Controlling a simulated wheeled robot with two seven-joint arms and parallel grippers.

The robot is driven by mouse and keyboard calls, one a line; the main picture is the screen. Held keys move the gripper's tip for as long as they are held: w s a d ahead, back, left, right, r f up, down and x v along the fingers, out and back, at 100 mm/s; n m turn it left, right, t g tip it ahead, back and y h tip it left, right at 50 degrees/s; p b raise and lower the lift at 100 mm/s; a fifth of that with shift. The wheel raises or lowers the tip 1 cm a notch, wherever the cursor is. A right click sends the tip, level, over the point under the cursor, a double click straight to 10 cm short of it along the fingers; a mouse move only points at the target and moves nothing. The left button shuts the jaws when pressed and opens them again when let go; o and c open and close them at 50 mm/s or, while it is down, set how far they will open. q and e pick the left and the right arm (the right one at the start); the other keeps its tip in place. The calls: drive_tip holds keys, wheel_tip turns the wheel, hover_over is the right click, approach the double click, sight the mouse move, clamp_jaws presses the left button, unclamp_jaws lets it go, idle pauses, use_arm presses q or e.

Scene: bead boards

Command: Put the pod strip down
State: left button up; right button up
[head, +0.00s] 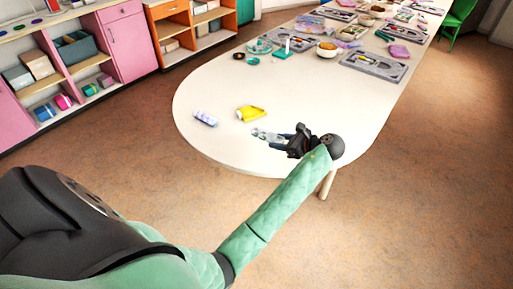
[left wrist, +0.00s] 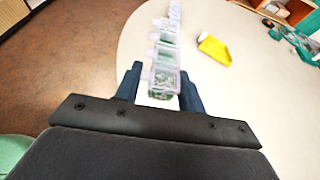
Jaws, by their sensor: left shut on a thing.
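The pod strip (left wrist: 165,55) is a row of clear, lidded compartments, and the nearest ones hold small green bits. In the left wrist view it runs away from me between the two dark fingers of my left gripper (left wrist: 161,90), which is shut on its near end. In the head view the strip (head: 265,135) sticks out to the left of my left gripper (head: 284,140), over the near end of the white table (head: 200,90). I cannot tell whether the strip touches the tabletop. My right gripper is not in view.
A yellow scoop-like container (head: 251,113) lies just beyond the strip, and a small pale-blue item (head: 205,118) lies to its left. Grey trays (head: 374,66), a bowl (head: 327,50) and teal items crowd the far table.

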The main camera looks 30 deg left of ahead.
use_arm(q)
drive_tip(key=shift+a+f, duration=0.15)
drive_tip(key=p, duration=0.3)
hover_over(258, 150)
wheel_tip(258, 150, down, 7)
drive_tip(key=shift+r, duration=0.2)
drive_tip(key=shift+f, duration=0.15)
drive_tip(key=shift+f+p, duration=0.5)
drive_tip(key=shift+f, duration=1.5)
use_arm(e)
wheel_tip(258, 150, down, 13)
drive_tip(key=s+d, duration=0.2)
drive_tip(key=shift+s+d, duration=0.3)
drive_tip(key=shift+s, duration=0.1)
use_arm(q)
drive_tip(key=o, duration=0.8)
drive_tip(key=shift+f, duration=0.1)
drive_tip(key=shift+o, duration=0.8)
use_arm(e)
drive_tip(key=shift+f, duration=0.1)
